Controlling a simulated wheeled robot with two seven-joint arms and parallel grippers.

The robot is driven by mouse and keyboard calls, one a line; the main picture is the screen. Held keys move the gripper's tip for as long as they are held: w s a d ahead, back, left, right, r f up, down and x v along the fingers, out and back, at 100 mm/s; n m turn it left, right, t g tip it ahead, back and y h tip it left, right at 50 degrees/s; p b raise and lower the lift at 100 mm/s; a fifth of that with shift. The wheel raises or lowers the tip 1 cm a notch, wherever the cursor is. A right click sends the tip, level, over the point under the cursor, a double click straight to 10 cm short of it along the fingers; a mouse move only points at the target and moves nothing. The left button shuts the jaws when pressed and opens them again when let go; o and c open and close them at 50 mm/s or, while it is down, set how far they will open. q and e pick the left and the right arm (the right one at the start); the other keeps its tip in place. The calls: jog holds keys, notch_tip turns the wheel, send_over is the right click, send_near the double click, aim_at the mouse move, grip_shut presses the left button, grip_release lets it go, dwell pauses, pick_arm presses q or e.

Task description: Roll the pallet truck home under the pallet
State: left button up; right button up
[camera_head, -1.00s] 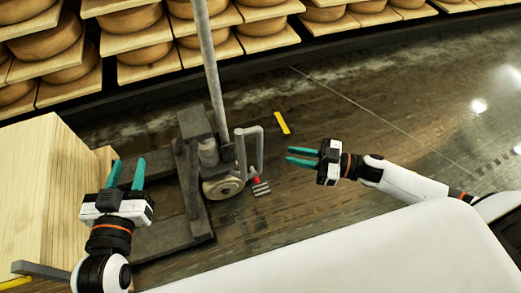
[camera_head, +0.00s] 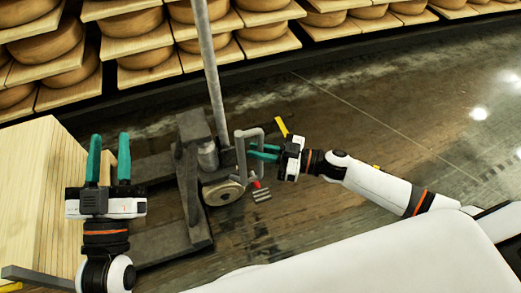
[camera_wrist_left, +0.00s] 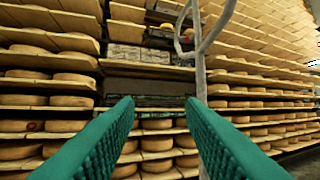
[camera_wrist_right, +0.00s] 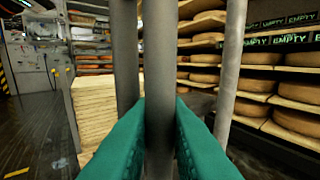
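The grey pallet truck (camera_head: 165,245) stands on the dark floor, with a tall pole (camera_head: 210,75), a wheel (camera_head: 223,192) and a bent grey bar (camera_head: 239,150) on its right side. My right gripper (camera_head: 257,152) is at that bar. In the right wrist view the bar (camera_wrist_right: 160,70) stands between its teal fingers, which look open around it; a firm grip is not visible. My left gripper (camera_head: 108,155) is open and empty, left of the truck's upright. The truck's handle loop (camera_wrist_left: 200,40) shows beyond its fingers. No pallet is clearly visible.
A pale stack of boards (camera_head: 35,185) stands at the left, near my left gripper. Shelves of cheese wheels (camera_head: 145,55) line the back. A yellow floor mark (camera_head: 281,125) lies behind my right gripper. The floor to the right is clear.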

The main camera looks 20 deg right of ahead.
grip_shut()
jog(key=shift+a, duration=0.1)
